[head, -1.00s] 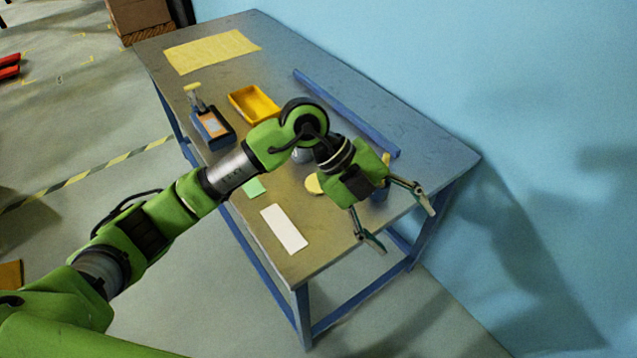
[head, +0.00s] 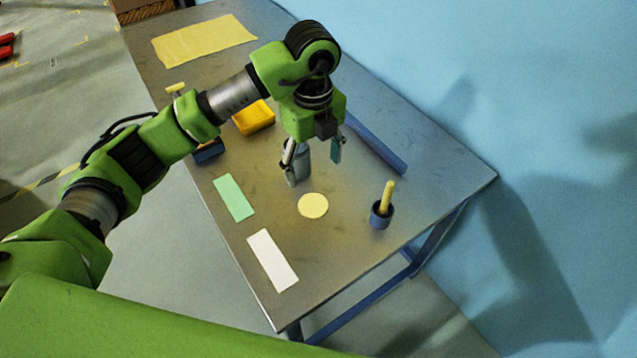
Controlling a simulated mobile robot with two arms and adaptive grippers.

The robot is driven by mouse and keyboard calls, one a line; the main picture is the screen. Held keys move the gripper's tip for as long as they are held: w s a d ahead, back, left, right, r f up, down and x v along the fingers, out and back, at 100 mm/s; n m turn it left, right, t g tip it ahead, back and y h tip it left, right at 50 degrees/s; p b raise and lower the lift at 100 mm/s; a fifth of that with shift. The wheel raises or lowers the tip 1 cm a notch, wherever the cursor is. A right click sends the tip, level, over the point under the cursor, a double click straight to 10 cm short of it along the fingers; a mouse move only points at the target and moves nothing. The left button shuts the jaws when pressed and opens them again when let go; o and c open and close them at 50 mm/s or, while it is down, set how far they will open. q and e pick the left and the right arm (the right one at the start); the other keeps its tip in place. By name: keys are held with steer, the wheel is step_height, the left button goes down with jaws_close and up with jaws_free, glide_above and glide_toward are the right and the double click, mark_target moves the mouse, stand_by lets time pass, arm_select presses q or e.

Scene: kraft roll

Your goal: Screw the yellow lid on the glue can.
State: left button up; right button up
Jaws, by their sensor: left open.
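The yellow lid (head: 313,206) is a pale round disc lying flat on the table. A grey can (head: 302,167), which looks like the glue can, stands behind it, partly hidden by my left gripper. My left gripper (head: 313,160) is open and points down over the table at the can. One finger overlaps the can in the picture and the other is to its right. I cannot tell whether either finger touches it. My right gripper is not in view.
A blue cup (head: 382,217) with a yellow-handled tool stands right of the lid. A green strip (head: 234,197) and a white strip (head: 272,260) lie at left. A yellow tray (head: 254,118), a blue bar (head: 377,145) and a yellow sheet (head: 203,41) lie further back.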

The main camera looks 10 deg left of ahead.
arm_select(q)
steer(key=p, duration=0.2)
glide_above(313, 205)
steer(key=f, duration=0.7)
steer(key=shift+d+f, duration=0.2)
steer(key=shift+f, duration=0.65)
steer(key=f, duration=0.2)
steer(key=f+p, duration=0.1)
steer(key=shift+a+f+p, duration=0.2)
steer(key=shift+f+p, duration=0.1)
steer(key=shift+f, duration=0.55)
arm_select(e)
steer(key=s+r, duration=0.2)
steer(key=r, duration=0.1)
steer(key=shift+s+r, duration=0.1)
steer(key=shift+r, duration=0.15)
